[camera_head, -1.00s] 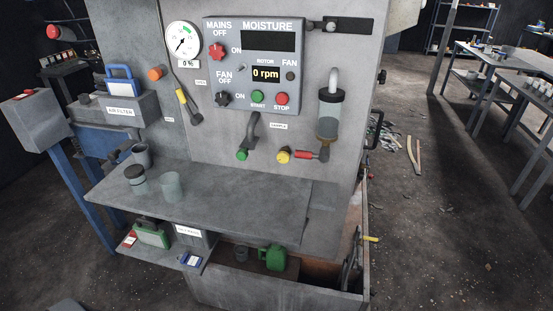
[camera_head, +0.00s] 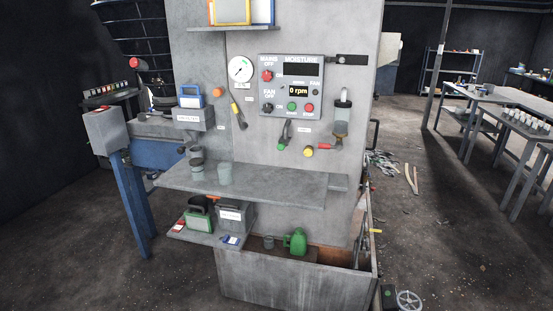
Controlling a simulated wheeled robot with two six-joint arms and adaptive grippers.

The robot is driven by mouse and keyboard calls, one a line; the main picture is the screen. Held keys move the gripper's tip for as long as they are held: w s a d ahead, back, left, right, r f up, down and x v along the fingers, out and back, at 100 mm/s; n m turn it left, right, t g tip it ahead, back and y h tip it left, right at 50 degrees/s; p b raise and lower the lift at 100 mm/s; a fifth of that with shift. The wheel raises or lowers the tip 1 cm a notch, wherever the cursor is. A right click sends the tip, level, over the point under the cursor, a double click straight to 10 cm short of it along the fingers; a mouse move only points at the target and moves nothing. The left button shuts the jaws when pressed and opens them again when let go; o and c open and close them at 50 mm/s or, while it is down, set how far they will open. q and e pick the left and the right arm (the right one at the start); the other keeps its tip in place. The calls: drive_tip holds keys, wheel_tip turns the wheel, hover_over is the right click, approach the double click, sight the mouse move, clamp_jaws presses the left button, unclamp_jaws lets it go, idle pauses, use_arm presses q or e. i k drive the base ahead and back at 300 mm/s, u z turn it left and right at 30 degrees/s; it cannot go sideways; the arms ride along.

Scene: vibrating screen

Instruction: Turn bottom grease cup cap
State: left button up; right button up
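I cannot make out a grease cup or its cap for certain in the head view. The grey machine cabinet (camera_head: 240,140) stands in the middle, with a shelf across its front. At the bottom right edge, low by the cabinet, are a grey spoked wheel (camera_head: 408,301) and a small dark part with green on it (camera_head: 388,297). Both are cut off or too small to tell more. Neither of my grippers is in view.
A grey shelf (camera_head: 290,190) juts from the cabinet over an open-topped bin (camera_head: 270,275) holding a green can (camera_head: 295,241). A blue-legged stand (camera_head: 133,195) is at left. Debris (camera_head: 385,163) lies on the floor at right; workbenches stand beyond. The right foreground floor looks mostly clear.

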sight(308, 151)
drive_tip(key=u, duration=0.6)
drive_tip(key=i, duration=1.8)
drive_tip(key=z, duration=0.45)
